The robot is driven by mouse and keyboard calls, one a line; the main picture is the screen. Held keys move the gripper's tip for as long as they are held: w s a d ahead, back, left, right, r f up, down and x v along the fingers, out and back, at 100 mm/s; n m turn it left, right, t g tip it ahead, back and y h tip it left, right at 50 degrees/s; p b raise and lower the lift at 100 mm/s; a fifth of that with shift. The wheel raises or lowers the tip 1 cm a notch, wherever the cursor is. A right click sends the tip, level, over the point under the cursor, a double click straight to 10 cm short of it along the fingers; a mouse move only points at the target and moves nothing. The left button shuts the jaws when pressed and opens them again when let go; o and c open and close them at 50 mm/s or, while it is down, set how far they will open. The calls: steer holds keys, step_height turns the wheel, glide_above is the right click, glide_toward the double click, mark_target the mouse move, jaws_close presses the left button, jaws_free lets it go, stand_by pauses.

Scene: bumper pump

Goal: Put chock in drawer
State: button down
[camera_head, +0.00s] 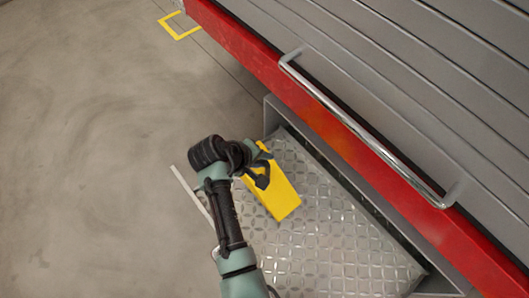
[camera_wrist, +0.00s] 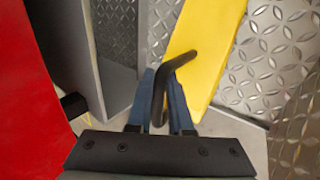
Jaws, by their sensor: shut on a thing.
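The yellow chock (camera_head: 285,198) is over the diamond-plate floor of the open drawer (camera_head: 335,250), near its far left part. My gripper (camera_head: 260,165) is at the chock's upper end. In the wrist view the chock (camera_wrist: 212,45) shows its bent black handle (camera_wrist: 172,68) between the bluish fingers of my gripper (camera_wrist: 164,100), which is shut on it. I cannot tell whether the chock touches the drawer floor. The arm hides part of the chock and of the drawer's near left edge.
The red cabinet front (camera_head: 245,45) with a long metal handle bar (camera_head: 365,135) overhangs the drawer's right side. Grey slatted panels (camera_head: 430,65) rise above it. Open concrete floor (camera_head: 90,170) lies to the left, with a yellow floor marking (camera_head: 180,35) at the top.

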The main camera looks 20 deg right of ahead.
mark_target(264, 172)
steer(key=shift+w+f+b, duration=0.2)
steer(key=shift+f+b, duration=1)
steer(key=shift+f, duration=0.7)
steer(key=shift+r, duration=0.1)
steer(key=c, duration=1.2)
jaws_free()
steer(key=shift+s+f, duration=0.15)
steer(key=shift+f, duration=0.15)
steer(key=shift+c, duration=0.2)
steer(key=o, duration=0.4)
steer(key=p+v, duration=0.6)
steer(key=v, duration=0.6)
steer(key=shift+r+p, duration=0.15)
steer(key=shift+p, duration=0.2)
